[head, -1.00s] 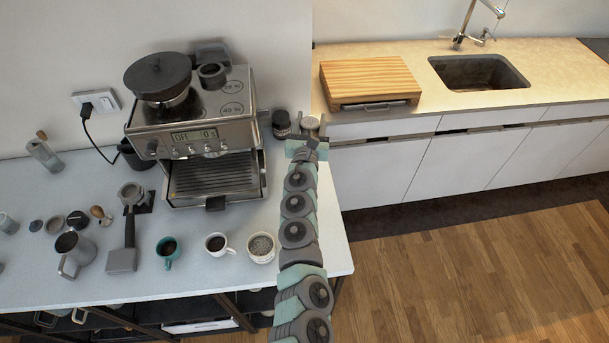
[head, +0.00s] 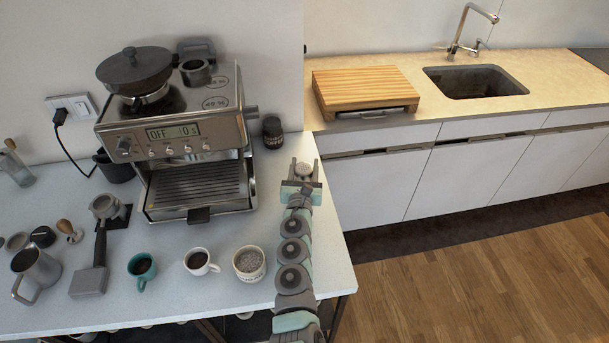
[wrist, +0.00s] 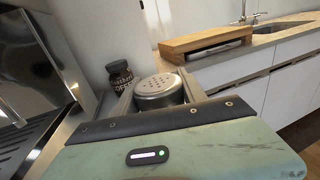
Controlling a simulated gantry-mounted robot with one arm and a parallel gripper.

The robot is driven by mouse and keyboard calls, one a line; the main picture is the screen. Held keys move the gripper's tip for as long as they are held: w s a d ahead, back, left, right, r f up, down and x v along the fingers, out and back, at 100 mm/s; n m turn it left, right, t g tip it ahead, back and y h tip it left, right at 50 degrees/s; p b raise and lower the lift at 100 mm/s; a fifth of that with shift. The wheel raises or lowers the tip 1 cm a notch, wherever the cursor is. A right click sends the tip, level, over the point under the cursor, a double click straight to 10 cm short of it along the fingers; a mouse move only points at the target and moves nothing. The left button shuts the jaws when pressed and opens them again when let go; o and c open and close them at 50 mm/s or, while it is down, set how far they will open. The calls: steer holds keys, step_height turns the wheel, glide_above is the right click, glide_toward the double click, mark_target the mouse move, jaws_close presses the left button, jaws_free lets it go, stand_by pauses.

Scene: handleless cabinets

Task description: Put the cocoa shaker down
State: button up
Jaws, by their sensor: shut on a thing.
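The cocoa shaker (head: 303,169) is a silver cylinder with a perforated lid. My gripper (head: 302,172) is shut on it, over the right end of the white counter (head: 325,225). In the wrist view the shaker (wrist: 158,86) is upright between the fingers, with its holed top showing. Its base is hidden, so I cannot tell whether it touches the counter.
A dark jar (head: 272,131) stands behind and left of the shaker. The espresso machine (head: 185,150) is to the left. A white-speckled cup (head: 249,262), a white mug (head: 201,261) and a teal mug (head: 142,268) stand in front. The counter's right edge is close.

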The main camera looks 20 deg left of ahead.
steer(key=shift+f+b, duration=0.3)
steer(key=shift+f, duration=0.6)
steer(key=shift+r, duration=0.15)
steer(key=o, duration=1.5)
steer(key=shift+r+p, duration=0.15)
steer(key=shift+p, duration=0.15)
steer(key=p+v, duration=0.5)
steer(key=v, duration=0.7)
steer(key=shift+p, duration=0.35)
